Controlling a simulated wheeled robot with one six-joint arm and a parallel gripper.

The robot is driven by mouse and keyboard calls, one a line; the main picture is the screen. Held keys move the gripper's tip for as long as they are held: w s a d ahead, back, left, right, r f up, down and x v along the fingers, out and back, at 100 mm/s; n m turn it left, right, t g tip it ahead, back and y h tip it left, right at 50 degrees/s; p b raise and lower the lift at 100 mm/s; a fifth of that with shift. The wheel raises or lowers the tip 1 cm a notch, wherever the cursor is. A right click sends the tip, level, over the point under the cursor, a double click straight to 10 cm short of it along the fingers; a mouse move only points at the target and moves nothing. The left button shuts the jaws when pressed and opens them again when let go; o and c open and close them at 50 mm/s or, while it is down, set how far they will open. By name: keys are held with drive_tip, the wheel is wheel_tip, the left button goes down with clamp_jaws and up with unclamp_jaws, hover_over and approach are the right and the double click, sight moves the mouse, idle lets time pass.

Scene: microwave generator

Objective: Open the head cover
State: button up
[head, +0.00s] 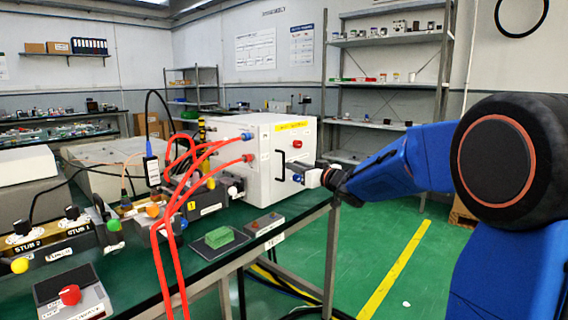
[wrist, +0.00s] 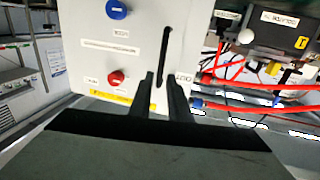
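The head cover is a white box (head: 262,150) with a yellow label on top, standing on the dark green bench. Its front face has a black vertical handle (head: 284,160), a red knob (head: 297,143) and a blue knob (head: 297,178). My gripper (head: 309,176) is at this front face, coming from the right. In the wrist view, the face (wrist: 130,50) appears upside down. My two dark fingers (wrist: 162,82) are apart, with the lower end of the handle (wrist: 163,50) showing between their tips. I cannot tell whether they touch it. The cover looks closed.
Red hoses (head: 165,250) loop in front of the box's left side. A green block (head: 220,237) and a small two-button box (head: 264,224) are near the bench edge. Shelves (head: 385,85) stand behind. The green floor (head: 400,270) to the right is mostly clear.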

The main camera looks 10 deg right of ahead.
hover_over(284, 179)
drive_tip(key=shift+w, duration=0.35)
clamp_jaws()
